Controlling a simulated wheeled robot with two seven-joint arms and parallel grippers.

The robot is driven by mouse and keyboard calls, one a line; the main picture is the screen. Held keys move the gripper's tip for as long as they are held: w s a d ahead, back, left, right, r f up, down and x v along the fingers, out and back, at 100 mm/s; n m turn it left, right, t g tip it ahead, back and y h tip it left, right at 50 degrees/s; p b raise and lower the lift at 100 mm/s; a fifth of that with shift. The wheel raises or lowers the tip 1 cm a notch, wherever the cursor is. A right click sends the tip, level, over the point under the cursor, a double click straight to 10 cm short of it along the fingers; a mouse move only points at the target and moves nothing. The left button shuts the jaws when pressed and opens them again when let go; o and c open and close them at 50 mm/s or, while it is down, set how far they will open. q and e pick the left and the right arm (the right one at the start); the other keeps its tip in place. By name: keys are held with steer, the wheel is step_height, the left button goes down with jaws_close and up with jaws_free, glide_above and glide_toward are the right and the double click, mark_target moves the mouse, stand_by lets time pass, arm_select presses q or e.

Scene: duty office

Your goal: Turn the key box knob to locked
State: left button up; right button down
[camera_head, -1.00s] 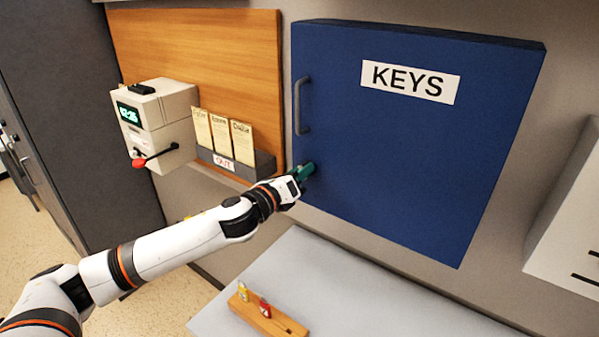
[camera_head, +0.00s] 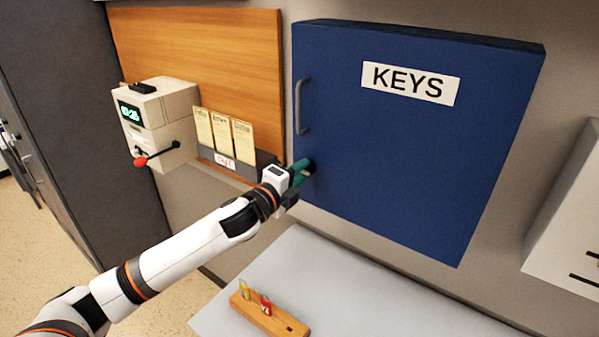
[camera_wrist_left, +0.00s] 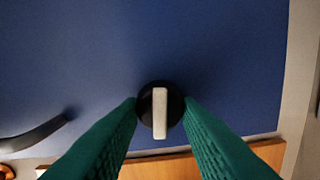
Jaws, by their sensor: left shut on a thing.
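The blue key box (camera_head: 405,160) with a KEYS label hangs on the wall in the head view, its door shut. Its round black knob (camera_wrist_left: 160,110) with a pale bar shows in the wrist view. The bar runs upright in that picture. My left gripper (camera_head: 307,167) is at the door's lower left, below the handle. Its green fingertips (camera_wrist_left: 160,106) are shut on the knob, one on each side. In the head view the fingers mostly hide the knob. No lock marking is readable. My right gripper is in neither view.
The grey door handle (camera_head: 301,106) is just above my gripper. A time clock (camera_head: 155,122) with a red-tipped lever and a card rack (camera_head: 225,158) stand to the left. Below, a grey table (camera_head: 350,295) bears a wooden block (camera_head: 268,315) with two tags.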

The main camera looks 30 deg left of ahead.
arm_select(q)
steer(key=shift+n, duration=0.7)
steer(key=o, duration=1)
steer(key=shift+s, duration=0.1)
steer(key=shift+s+f, duration=0.15)
steer(key=shift+s, duration=0.1)
steer(key=shift+s+a+b, duration=0.3)
steer(key=shift+s+b, duration=0.45)
steer(key=shift+s, duration=1.15)
steer(key=shift+s+a+b, duration=0.25)
steer(key=shift+s+b, duration=0.5)
steer(key=shift+s, duration=1.1)
steer(key=shift+s+a+b, duration=0.3)
steer(key=shift+s+b, duration=0.45)
steer(key=shift+s, duration=1.15)
